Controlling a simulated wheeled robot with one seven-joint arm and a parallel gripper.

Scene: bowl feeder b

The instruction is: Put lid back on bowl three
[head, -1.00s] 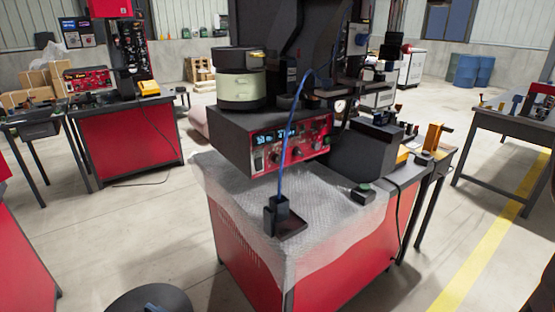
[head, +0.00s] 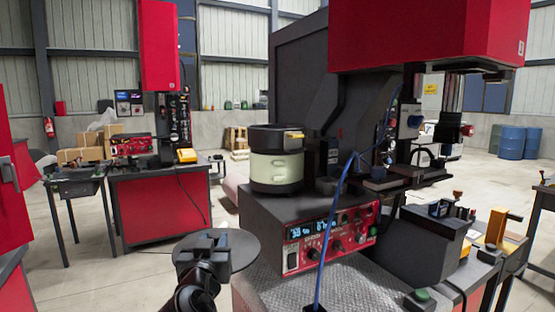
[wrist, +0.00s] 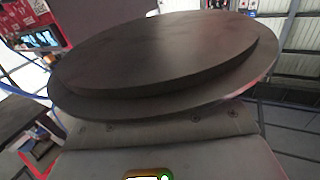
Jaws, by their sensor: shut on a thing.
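A dark round lid (head: 240,250) is held roughly level by my gripper (head: 208,243), which is shut on it near the lower middle of the head view. The lid fills the top of the wrist view (wrist: 150,60) as a stepped disc. A cream bowl (head: 276,168) with a dark upper rim and a yellow block at its side stands on the red-fronted control box, up and right of the lid. The lid is apart from the bowl. The bowl's inside and any number on it cannot be seen.
A dark machine column (head: 300,90) stands behind the bowl. Open floor lies to the left.

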